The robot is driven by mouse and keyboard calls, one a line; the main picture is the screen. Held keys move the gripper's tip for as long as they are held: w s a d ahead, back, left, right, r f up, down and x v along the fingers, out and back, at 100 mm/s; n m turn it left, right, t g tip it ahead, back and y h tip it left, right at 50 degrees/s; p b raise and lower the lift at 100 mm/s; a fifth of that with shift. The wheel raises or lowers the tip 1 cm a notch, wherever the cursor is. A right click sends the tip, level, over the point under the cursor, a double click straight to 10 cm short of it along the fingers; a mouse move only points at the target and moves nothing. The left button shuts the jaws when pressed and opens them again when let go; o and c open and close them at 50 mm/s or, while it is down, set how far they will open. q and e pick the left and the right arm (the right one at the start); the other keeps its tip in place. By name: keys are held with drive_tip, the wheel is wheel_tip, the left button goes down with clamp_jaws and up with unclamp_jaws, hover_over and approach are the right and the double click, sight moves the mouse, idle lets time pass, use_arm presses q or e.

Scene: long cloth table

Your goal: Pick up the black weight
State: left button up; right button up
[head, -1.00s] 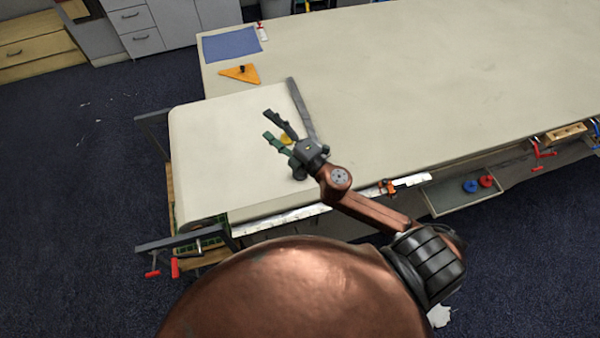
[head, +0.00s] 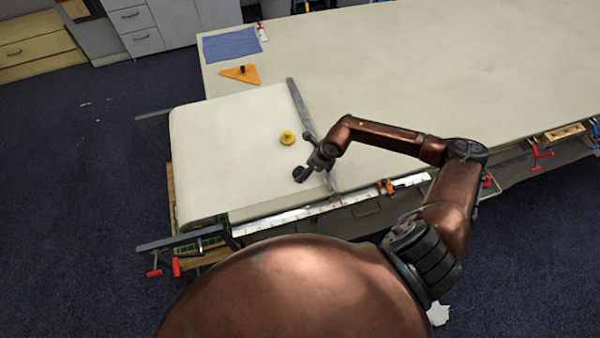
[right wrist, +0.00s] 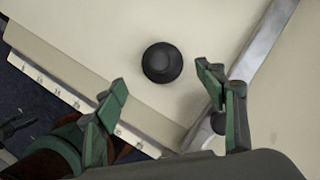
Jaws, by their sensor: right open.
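The black weight (right wrist: 161,61) is a round dark disc with a raised knob. In the right wrist view it lies on the pale table, just beyond the gap between my fingertips and not touched. In the head view the black weight (head: 299,175) is a small dark shape beside my right gripper (head: 307,155), partly hard to tell from the finger. My right gripper also shows in the right wrist view (right wrist: 162,80), with its green-and-grey fingers spread and nothing between them. My left gripper is not in view.
A yellow weight (head: 287,138) stands nearby on the pale table (head: 430,75). A long metal bar (head: 296,98) lies across the table beside the gripper. A ruler strip (head: 285,219) runs along the front edge. An orange triangle (head: 240,75) and blue cloth (head: 231,45) lie farther back.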

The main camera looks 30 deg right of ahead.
sight(302, 168)
drive_tip(key=x, duration=0.2)
drive_tip(key=w+p+x, duration=0.1)
drive_tip(key=x, duration=0.1)
drive_tip(key=shift+w+a+f, duration=0.15)
drive_tip(key=shift+a+f, duration=0.05)
drive_tip(key=shift+c, duration=0.2)
drive_tip(key=c, duration=1.6)
